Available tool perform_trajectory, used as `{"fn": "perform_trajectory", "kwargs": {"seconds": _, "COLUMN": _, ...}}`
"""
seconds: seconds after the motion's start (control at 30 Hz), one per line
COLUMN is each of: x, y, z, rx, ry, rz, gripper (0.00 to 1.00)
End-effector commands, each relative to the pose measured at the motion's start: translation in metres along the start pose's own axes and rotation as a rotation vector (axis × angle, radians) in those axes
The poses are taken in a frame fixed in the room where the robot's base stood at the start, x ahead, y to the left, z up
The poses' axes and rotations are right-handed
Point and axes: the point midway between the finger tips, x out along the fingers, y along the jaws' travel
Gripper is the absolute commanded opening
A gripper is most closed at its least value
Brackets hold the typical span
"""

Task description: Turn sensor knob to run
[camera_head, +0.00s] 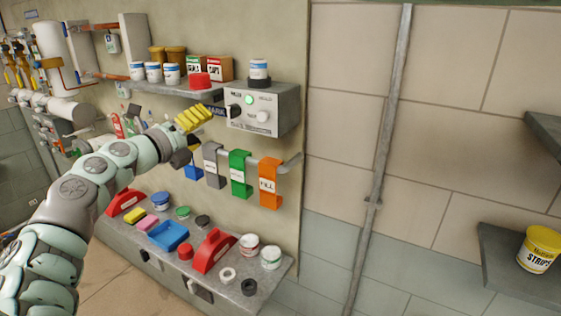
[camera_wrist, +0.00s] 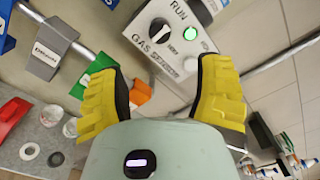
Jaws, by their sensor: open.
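The sensor box (camera_head: 285,115) is a grey panel on the wall, at the right end of the upper shelf. Its black knob (camera_head: 234,111) is on the left of the face. In the wrist view the knob (camera_wrist: 160,28) is at top centre, between a RUN label (camera_wrist: 178,10) and a GAS label (camera_wrist: 148,50). Its exact pointing direction is hard to tell. A green light (camera_wrist: 190,33) glows beside it. My gripper (camera_head: 193,118) has yellow fingers and is left of the box, apart from the knob. In the wrist view my gripper (camera_wrist: 160,82) is open and empty.
Above is a shelf (camera_head: 180,88) with several jars and boxes. Below the box, grey, green and orange tags (camera_head: 269,183) hang on a rail. A lower ledge (camera_head: 140,240) holds red handled tools, lids and jars. The wall right of the box is bare.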

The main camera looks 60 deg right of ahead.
Motion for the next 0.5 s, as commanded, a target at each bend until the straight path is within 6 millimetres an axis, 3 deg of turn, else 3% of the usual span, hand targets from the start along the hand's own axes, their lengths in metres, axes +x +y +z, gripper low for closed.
{"fn": "perform_trajectory", "kwargs": {"seconds": 0.37, "x": -0.048, "y": 0.002, "z": 0.001, "rx": 0.003, "ry": -0.004, "rz": 0.002, "gripper": 0.66}}
{"fn": "perform_trajectory", "kwargs": {"seconds": 0.5, "x": -0.066, "y": 0.010, "z": -0.013, "rx": -0.160, "ry": 0.043, "rz": -0.025, "gripper": 0.66}}
